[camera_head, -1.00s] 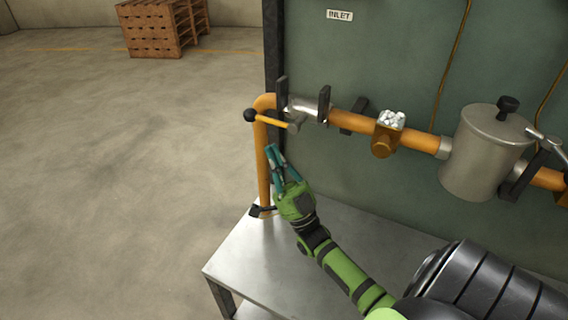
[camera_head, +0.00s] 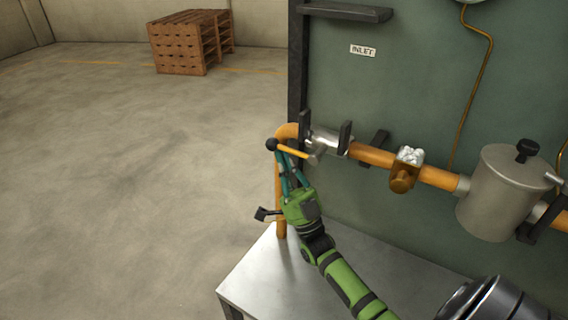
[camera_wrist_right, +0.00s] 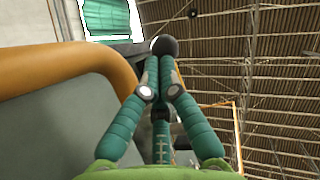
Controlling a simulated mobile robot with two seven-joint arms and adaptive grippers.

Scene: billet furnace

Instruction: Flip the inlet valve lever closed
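In the right wrist view the knob (camera_wrist_right: 164,46) sits just beyond the teal fingertips, which lie close together. Whether they touch or grip the bar is unclear. My left gripper is out of view.
The orange pipe (camera_head: 281,200) drops to the left of the panel (camera_head: 430,90). A small black-handled fitting (camera_head: 262,214) juts out low beside it. A metal pot (camera_head: 500,195) is at the right. A metal table (camera_head: 262,280) lies below. The floor at left is clear before wooden pallets (camera_head: 180,50).

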